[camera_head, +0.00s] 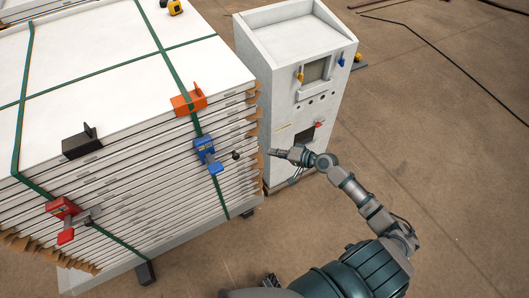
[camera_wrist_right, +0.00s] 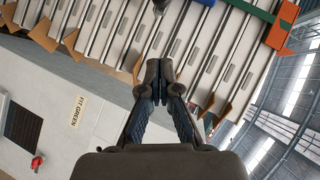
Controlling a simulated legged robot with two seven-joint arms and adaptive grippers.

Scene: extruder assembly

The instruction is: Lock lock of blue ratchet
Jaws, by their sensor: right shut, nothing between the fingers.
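The blue ratchet (camera_head: 206,152) sits on the green vertical strap on the side of the pallet stack. A black knob (camera_head: 236,155) sticks out to its right. My right gripper (camera_head: 273,152) is shut and empty, to the right of the knob and apart from it, in front of the gap between stack and cabinet. In the right wrist view my right gripper (camera_wrist_right: 164,84) has its fingertips together. There, a dark round knob (camera_wrist_right: 160,5) shows at the top edge, with a bit of blue beside it. The state of the ratchet's lock is too small to tell. My left gripper is not in view.
The pallet stack (camera_head: 100,65) fills the left. A red ratchet (camera_head: 65,210) and an orange corner piece (camera_head: 188,101) are on it. A white cabinet (camera_head: 290,60) with knobs and a screen stands close behind my right gripper. Open floor lies to the right.

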